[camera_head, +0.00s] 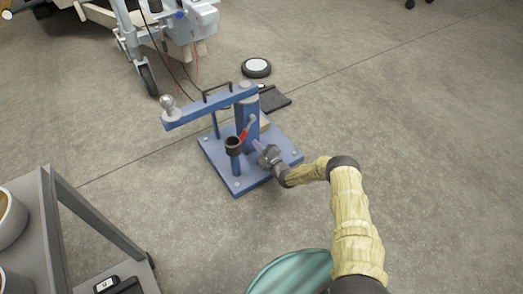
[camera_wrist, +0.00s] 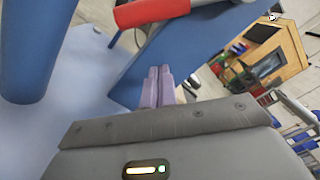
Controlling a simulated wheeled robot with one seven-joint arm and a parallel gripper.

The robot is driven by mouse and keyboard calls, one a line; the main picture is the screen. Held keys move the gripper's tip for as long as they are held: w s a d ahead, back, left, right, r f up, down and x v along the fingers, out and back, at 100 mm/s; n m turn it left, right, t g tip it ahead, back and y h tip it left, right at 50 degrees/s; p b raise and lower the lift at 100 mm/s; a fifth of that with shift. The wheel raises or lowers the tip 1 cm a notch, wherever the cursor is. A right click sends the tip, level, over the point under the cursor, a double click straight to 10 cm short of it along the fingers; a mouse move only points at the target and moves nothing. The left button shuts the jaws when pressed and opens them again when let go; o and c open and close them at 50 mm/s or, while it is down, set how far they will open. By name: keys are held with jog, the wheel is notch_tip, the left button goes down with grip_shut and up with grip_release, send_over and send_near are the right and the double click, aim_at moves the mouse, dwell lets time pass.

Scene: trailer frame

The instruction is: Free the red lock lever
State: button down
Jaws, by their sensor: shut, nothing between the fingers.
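The red lock lever (camera_head: 245,132) slants up along the blue post (camera_head: 250,116) of a blue stand with a square base plate (camera_head: 216,150). In the wrist view the red lever (camera_wrist: 152,11) crosses the top of the picture, above the fingertips and apart from them in the picture. My gripper (camera_head: 258,146) is at the right front of the post, just below the lever. Its two pale purple fingers (camera_wrist: 158,82) are together with nothing between them. Whether the fingertips touch the blue post (camera_wrist: 190,50) cannot be told.
A dark cup-shaped part (camera_head: 233,143) on a short blue post stands left of the lever. A grey cart (camera_head: 62,205) is at lower left. The floor at right is clear.

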aim_at(245, 132)
jog(key=shift+a+r+p, duration=0.4)
jog(key=shift+a+r, duration=0.05)
jog(key=shift+s+a+r, duration=0.15)
jog(key=shift+r, duration=0.1)
jog(key=shift+s+a+r+p, duration=0.15)
jog(key=shift+s+a+r, duration=0.15)
jog(key=shift+a, duration=0.25)
jog(key=shift+s+a+r+p, duration=0.15)
jog(key=shift+s+a, duration=0.15)
jog(key=shift+a, duration=0.25)
jog(key=shift+d, duration=0.1)
jog(key=shift+r, duration=0.1)
